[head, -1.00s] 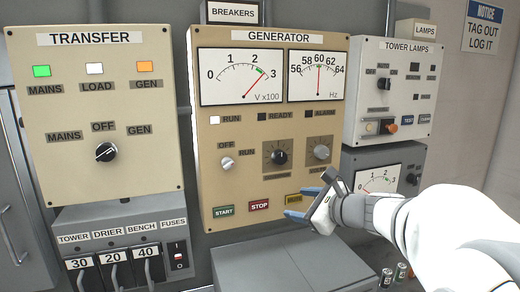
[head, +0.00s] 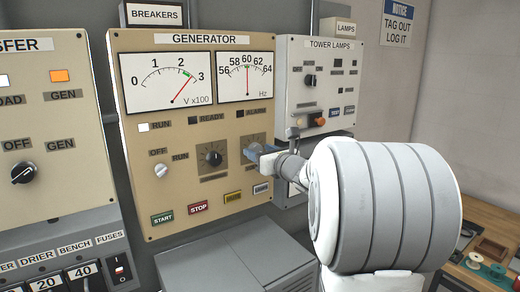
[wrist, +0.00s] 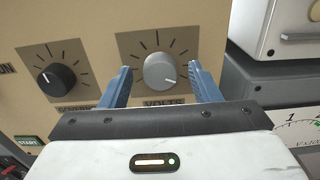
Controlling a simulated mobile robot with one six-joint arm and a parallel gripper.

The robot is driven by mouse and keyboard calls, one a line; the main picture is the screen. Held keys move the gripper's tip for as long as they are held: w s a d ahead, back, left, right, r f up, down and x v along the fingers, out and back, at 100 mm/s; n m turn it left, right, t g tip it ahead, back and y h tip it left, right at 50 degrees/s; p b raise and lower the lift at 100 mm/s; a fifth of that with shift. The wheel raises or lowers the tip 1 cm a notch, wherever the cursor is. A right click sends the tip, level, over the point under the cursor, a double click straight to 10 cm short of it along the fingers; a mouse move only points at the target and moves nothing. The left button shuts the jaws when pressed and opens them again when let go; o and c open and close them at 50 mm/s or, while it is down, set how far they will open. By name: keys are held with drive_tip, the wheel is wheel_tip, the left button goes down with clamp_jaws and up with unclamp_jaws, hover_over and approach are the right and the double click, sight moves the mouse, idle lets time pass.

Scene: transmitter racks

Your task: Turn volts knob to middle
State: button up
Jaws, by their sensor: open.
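The volts knob (wrist: 160,72) is a round grey knob on the beige generator panel (head: 125,122), with tick marks around it and a VOLTS label below. Its white pointer line points right and slightly down in the wrist view. My gripper (wrist: 158,78) is open, its two blue fingers on the left and right of the knob, with a gap on each side. I cannot tell whether the fingertips reach the panel. In the head view my gripper (head: 262,155) hides most of the knob. The voltmeter (head: 170,82) needle points between 2 and 3, close to 3, past a green mark.
A black governor knob (wrist: 52,76) sits left of the volts knob. Push buttons, including green START (head: 162,218) and red STOP (head: 198,208), line the panel's lower edge. The tower lamps box (head: 320,85) stands right of the panel. A grey cabinet (head: 225,258) juts out below.

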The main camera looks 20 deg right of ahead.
drive_tip(key=shift+w, duration=0.2)
drive_tip(key=shift+c, duration=0.3)
drive_tip(key=c, duration=0.9)
drive_tip(key=shift+f+b, duration=0.2)
drive_tip(key=shift+b, duration=0.45)
